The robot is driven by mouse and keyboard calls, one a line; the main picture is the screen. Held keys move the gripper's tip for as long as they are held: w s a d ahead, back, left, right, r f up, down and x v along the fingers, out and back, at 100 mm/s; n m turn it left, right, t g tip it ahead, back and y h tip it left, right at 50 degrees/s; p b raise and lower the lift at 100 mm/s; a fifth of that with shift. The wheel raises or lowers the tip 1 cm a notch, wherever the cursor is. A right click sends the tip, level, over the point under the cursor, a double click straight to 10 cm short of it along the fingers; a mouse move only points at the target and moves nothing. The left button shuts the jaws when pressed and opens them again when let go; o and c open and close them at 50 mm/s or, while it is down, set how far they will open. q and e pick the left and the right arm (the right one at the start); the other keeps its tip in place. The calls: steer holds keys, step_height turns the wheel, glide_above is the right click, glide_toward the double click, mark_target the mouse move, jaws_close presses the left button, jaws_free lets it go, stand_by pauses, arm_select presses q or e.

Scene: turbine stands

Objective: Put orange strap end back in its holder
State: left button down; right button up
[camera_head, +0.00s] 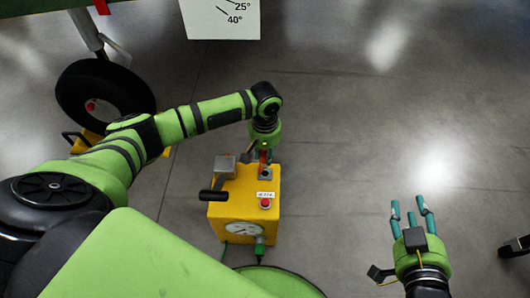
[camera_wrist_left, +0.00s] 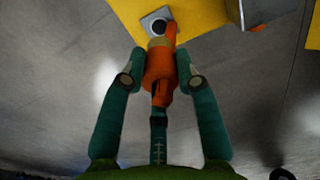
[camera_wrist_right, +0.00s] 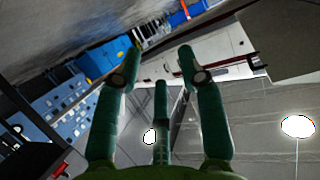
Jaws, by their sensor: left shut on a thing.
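My left gripper (camera_wrist_left: 160,65) is shut on the orange strap end (camera_wrist_left: 159,75), which sits between its teal fingers in the left wrist view. The tip of the strap end points toward a grey square plate with a dark round hole, the holder (camera_wrist_left: 157,21), on the yellow box. The tip overlaps the hole's edge in that view; I cannot tell whether it is inside. In the head view the left gripper (camera_head: 264,157) is over the back right of the yellow box (camera_head: 232,205), mostly hidden by its wrist. My right gripper (camera_head: 411,210) is open and empty, off to the right.
The yellow box carries a grey block with a black handle (camera_head: 213,196), a red button (camera_head: 265,203) and a gauge (camera_head: 243,229). A black wheel (camera_head: 105,92) stands at the left, with a white sign (camera_head: 220,18) at the top. The floor between box and right gripper is clear.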

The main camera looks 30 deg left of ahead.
mark_target(265, 161)
arm_select(q)
steer(key=shift+f+b, duration=0.6)
steer(key=shift+b, duration=0.35)
steer(key=shift+f+b, duration=0.45)
steer(key=shift+b, duration=0.35)
steer(key=shift+f, duration=0.85)
arm_select(e)
steer(key=s+a+r+n+t+y, duration=0.1)
steer(key=r+t+y, duration=0.3)
steer(key=r, duration=0.5)
steer(key=s+a+r+n+t+y, duration=0.2)
steer(key=r+t, duration=0.4)
steer(key=r, duration=0.4)
steer(key=shift+s+a+y, duration=0.8)
steer(key=shift+s+y, duration=0.2)
steer(key=shift+s, duration=0.15)
steer(key=shift+r, duration=0.1)
arm_select(q)
steer(key=shift+p, duration=0.4)
arm_select(e)
steer(key=shift+w+d+f+m+g+h, duration=0.15)
steer(key=shift+w+f+m+g+h, duration=0.4)
steer(key=shift+w+f+h, duration=0.75)
